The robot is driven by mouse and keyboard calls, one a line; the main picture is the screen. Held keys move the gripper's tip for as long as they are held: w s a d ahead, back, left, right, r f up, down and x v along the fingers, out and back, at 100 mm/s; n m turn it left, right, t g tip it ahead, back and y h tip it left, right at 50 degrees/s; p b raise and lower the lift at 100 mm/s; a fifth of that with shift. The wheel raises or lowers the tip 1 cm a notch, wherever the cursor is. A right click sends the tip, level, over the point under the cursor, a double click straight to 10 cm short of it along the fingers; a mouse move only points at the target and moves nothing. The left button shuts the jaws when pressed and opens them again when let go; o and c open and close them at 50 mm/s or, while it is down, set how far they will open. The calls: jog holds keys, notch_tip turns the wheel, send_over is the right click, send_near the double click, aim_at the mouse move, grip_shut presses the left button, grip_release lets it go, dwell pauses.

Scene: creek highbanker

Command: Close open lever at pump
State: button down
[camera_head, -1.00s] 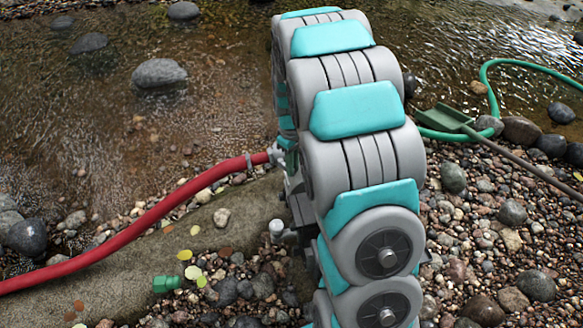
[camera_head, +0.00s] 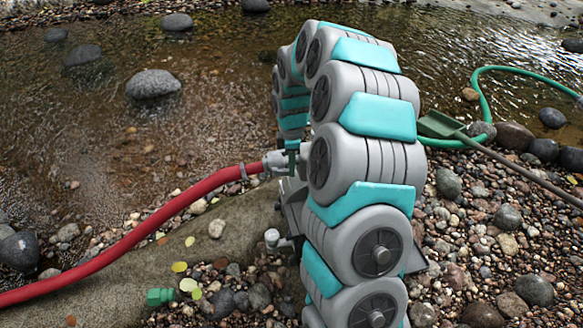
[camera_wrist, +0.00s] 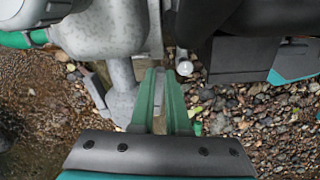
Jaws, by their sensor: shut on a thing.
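The pump is mostly hidden behind my arm in the head view. Its grey fitting (camera_head: 277,162) joins a red hose (camera_head: 205,188). In the wrist view a grey pump body (camera_wrist: 105,32) fills the top left. My gripper (camera_wrist: 160,76) has two green fingers pointing up at it. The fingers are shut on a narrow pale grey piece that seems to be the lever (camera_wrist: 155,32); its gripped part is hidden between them. In the head view a green finger of my gripper (camera_head: 292,160) shows beside the fitting, partly hidden by my arm.
A capped grey pipe stub (camera_head: 272,237) stands left of my arm and shows in the wrist view (camera_wrist: 184,68). A green fitting (camera_head: 160,297) lies on gravel. A green hose (camera_head: 483,95) and a shovel (camera_head: 440,125) lie to the right. Creek water runs behind.

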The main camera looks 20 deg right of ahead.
jog(key=shift+w+n, duration=0.2)
jog(key=shift+n, duration=0.3)
jog(key=shift+d, duration=0.1)
jog(key=c, duration=0.9)
grip_release()
